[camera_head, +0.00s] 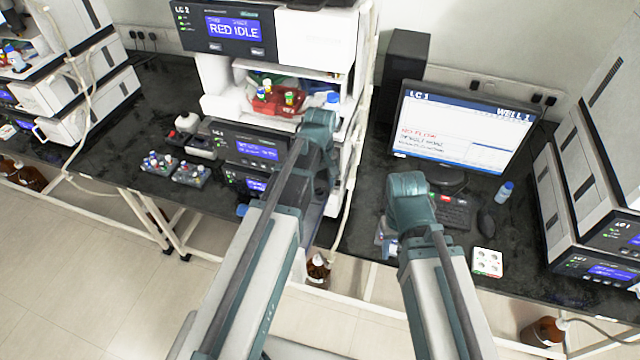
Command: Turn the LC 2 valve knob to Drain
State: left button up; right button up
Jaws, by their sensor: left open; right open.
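The LC 2 stack stands at the back centre; its top module (320,38) carries the LC 2 label and a blue display (234,29) reading "RED IDLE". Lower modules with blue displays (257,150) sit beneath. A small blue part (243,210) shows low on the stack, beside my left arm; I cannot tell whether it is the valve knob. No Drain mark is readable. My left arm (318,150) bends down in front of the stack's right side and hides much of its lower front; its open gripper is mostly hidden. My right gripper (387,238) is open over the bench edge, partly hidden.
A monitor (465,130) showing LC 1, a keyboard (450,213) and a white tray (487,262) are right of the stack. Vial racks (190,172) stand at its left. Bottles and coloured caps sit on the stack's shelf. More stacks stand at both sides.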

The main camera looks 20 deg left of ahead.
aim_at(320, 188)
pick_arm(q)
notch_tip(320, 188, up, 14)
jog(key=p, duration=1.3)
jog(key=shift+f, duration=0.15)
jog(key=s+d+f+m+b, duration=0.5)
jog(key=s+f+m+b, duration=0.1)
jog(key=s+f+b, duration=0.1)
jog(key=s+d+f+m+y+b, duration=0.1)
jog(key=s+d+f+m+b, duration=0.5)
jog(key=s+f+b, duration=0.2)
notch_tip(320, 188, down, 3)
jog(key=shift+r+m+b, duration=0.1)
jog(key=shift+m+b, duration=0.2)
jog(key=shift+b, duration=0.9)
jog(key=shift+d, duration=0.1)
